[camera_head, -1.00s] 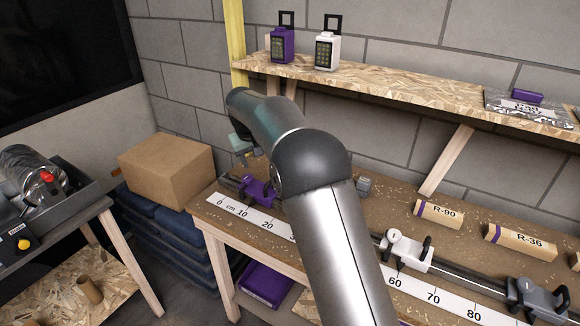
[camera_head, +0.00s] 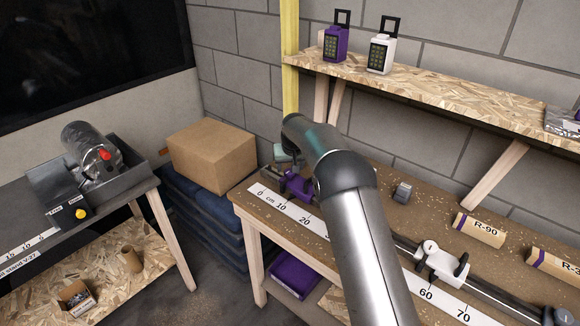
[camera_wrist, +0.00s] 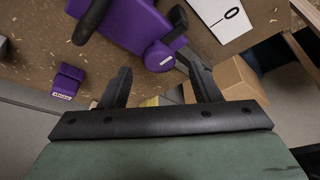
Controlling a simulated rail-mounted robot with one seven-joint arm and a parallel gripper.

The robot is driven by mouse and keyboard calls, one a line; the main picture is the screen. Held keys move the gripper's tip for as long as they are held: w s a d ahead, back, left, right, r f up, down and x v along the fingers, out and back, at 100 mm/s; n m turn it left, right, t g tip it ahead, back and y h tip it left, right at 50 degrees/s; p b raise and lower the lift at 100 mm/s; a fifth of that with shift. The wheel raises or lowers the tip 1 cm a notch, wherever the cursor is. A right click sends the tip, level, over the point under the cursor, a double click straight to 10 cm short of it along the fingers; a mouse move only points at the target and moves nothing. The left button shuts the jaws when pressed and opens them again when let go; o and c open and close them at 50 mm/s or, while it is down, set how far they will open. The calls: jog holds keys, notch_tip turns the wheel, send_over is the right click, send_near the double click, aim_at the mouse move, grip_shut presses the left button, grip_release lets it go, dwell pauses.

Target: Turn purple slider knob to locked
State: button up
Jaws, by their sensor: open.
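The purple slider (camera_head: 297,186) sits near the low end of the scale on the bench, partly hidden by my arm in the head view. Nothing is held. In the head view my gripper (camera_head: 288,163) is just behind the slider. I cannot read the knob's setting.
A white slider (camera_head: 442,262) stands farther right along the rail. A small purple block (camera_wrist: 68,80) lies left of my gripper in the wrist view. A cardboard box (camera_head: 212,153) is left of the bench. A shelf (camera_head: 440,85) with padlocks hangs above.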

aim_at(290, 175)
jog(key=shift+x, duration=1.4)
jog(key=c, duration=1)
jog(key=shift+w+d+f+n+g+y+b, duration=0.15)
jog(key=shift+n+y+b, duration=0.1)
jog(key=shift+n+b, duration=0.35)
jog(key=shift+s+r+n+g+y+b, duration=0.15)
jog(key=shift+n+y+b, duration=0.1)
jog(key=shift+n, duration=0.55)
jog(key=shift+w+d+n+g+y, duration=0.1)
jog(key=shift+n+g+y, duration=0.2)
jog(key=shift+n, duration=0.85)
jog(key=shift+w+n+g+y, duration=0.15)
jog(key=shift+n+y, duration=0.25)
jog(key=shift+n, duration=0.75)
jog(key=o, duration=1)
jog(key=shift+s+b, duration=0.1)
jog(key=shift+b, duration=0.2)
